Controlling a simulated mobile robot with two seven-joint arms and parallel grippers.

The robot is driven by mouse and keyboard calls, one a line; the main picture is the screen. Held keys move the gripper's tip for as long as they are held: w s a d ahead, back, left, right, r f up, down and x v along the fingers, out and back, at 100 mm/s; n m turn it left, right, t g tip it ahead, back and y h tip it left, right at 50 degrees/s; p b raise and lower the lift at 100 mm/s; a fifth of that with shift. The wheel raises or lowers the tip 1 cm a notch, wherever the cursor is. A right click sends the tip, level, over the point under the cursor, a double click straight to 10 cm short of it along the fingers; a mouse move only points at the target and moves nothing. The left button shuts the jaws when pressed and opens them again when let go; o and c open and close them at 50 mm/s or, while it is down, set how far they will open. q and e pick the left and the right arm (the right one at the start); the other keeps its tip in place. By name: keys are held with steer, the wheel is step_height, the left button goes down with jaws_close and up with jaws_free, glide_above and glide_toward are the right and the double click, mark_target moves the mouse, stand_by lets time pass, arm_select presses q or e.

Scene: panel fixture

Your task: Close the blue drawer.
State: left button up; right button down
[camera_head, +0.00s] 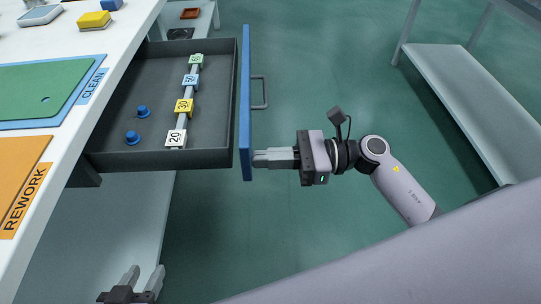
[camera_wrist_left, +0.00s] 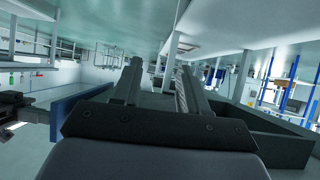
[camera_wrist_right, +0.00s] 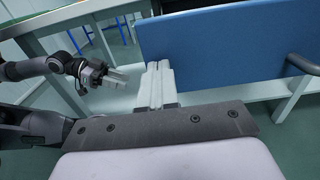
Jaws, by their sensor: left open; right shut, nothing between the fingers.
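The blue drawer is pulled out from under the white table; its blue front (camera_head: 246,95) faces right in the head view, with a dark handle (camera_head: 262,92). The front fills the top of the right wrist view (camera_wrist_right: 220,45). My right gripper (camera_head: 256,158) is shut and empty, its fingertips at the outer face near the front's near end; I cannot tell whether they touch. My left gripper (camera_head: 146,277) is open and empty, low beside the table, nearer than the drawer. The left wrist view shows its spread fingers (camera_wrist_left: 160,78) before the drawer's grey wall (camera_wrist_left: 265,135).
The drawer tray (camera_head: 160,158) holds blue knobs (camera_head: 143,111) and a rod with numbered blocks (camera_head: 184,106). The table carries an orange REWORK mat (camera_head: 22,175) and a green CLEAN mat (camera_head: 45,90). A grey bench (camera_head: 455,100) stands right; floor between is clear.

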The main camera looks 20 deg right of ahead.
steer(key=b, duration=0.3)
glide_toward(123, 166)
steer(key=a, duration=0.1)
steer(key=a+r, duration=0.1)
steer(key=a, duration=0.1)
steer(key=shift+w+a, duration=0.15)
steer(key=shift+a, duration=0.15)
steer(key=b+x, duration=0.1)
steer(key=x, duration=0.4)
steer(key=shift+w+a+b, duration=0.1)
steer(key=shift+a+b, duration=0.25)
steer(key=shift+b, duration=0.05)
steer(key=shift+w+a, duration=0.15)
steer(key=shift+a, duration=0.45)
arm_select(q)
steer(key=shift+t+h, duration=0.3)
steer(key=shift+h, duration=0.6)
steer(key=d, duration=0.2)
steer(key=w+d, duration=0.1)
steer(key=d, duration=0.1)
steer(key=shift+w, duration=0.15)
arm_select(e)
steer(key=shift+r, duration=0.2)
arm_select(q)
steer(key=shift+r, duration=0.1)
arm_select(e)
steer(key=shift+a+r, duration=0.1)
